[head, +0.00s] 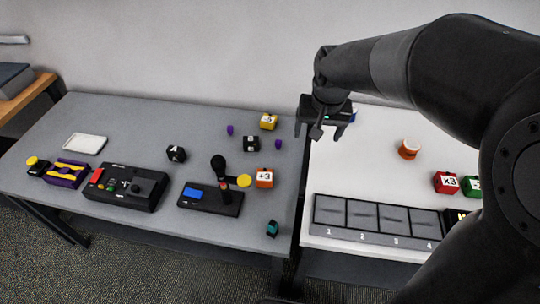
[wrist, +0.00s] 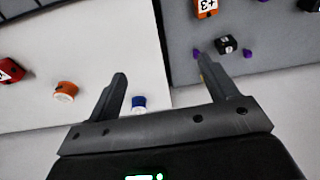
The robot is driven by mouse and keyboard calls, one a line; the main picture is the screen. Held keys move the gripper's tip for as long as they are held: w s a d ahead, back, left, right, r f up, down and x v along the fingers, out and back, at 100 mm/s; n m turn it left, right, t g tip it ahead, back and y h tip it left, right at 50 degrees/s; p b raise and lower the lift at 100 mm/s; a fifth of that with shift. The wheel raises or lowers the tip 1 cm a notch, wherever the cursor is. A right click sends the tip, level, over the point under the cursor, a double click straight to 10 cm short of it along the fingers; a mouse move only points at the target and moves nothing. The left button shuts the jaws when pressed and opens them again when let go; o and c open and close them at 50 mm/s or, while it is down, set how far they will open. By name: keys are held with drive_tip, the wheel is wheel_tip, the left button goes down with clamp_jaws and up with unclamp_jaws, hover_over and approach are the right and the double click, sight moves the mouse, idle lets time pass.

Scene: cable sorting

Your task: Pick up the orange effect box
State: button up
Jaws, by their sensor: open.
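The orange effect box (head: 264,178) is a small cube with a white marked face, on the grey table beside a yellow disc. It also shows at the top edge of the wrist view (wrist: 207,8), partly cut off, with "+3" on its face. My gripper (head: 319,130) is open and empty, above the seam between the grey and white tables, behind and to the right of the box.
A round orange piece (head: 409,149) and a red box (head: 445,182) sit on the white table, behind a numbered tray (head: 380,241). Near the orange box are a black cube (head: 251,143), a yellow box (head: 268,121) and a black device with a blue screen (head: 211,199).

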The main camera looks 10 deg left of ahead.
drive_tip(key=w+a+f+g, duration=0.1)
drive_tip(key=w+a+f, duration=0.3)
drive_tip(key=a+f, duration=0.3)
drive_tip(key=g, duration=0.1)
approach(265, 172)
drive_tip(key=shift+w+a+f+n+h, duration=0.1)
drive_tip(key=shift+w+a+n+h, duration=0.2)
drive_tip(key=shift+w, duration=0.05)
wheel_tip(265, 172, down, 5)
drive_tip(key=shift+r, duration=0.15)
drive_tip(key=shift+s+f, duration=0.15)
drive_tip(key=shift+f, duration=2.75)
drive_tip(key=shift+c, duration=0.6)
